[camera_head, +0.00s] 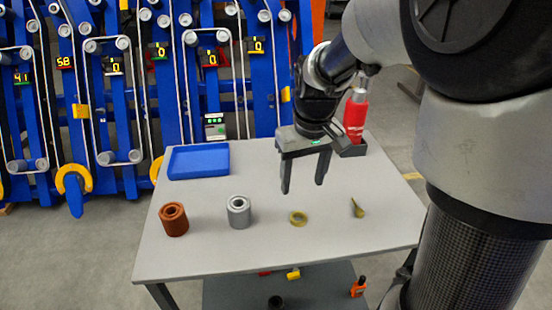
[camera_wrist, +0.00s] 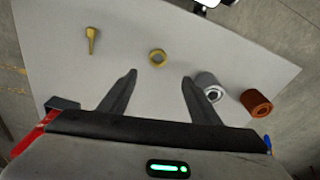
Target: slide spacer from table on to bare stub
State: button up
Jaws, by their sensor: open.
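My gripper (camera_head: 302,187) is open and empty above the table, fingers pointing down; in the wrist view the ring shows just beyond the fingertips (camera_wrist: 160,74). I cannot pick out the bare stub.
A blue tray (camera_head: 198,164) sits at the table's back left, and a red bottle (camera_head: 355,118) at the back right. A blue machine frame (camera_head: 130,110) with rollers, belts and lit number displays stands behind. A lower shelf (camera_head: 320,285) holds small items. The table front is clear.

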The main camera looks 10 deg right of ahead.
jog(key=b, duration=0.2)
send_over(298, 221)
jog(key=f, duration=0.5)
jog(key=s+f, duration=0.1)
jog(key=f, duration=0.2)
jog(key=shift+a+f, duration=0.1)
jog(key=shift+f, duration=0.1)
jog(key=f, duration=0.1)
jog(key=f+b, duration=0.1)
jog(key=f, duration=0.1)
jog(key=f+b, duration=0.1)
jog(key=f, duration=0.1)
jog(key=shift+w+f, duration=0.1)
jog(key=shift+w, duration=0.25)
jog(key=c, duration=1.2)
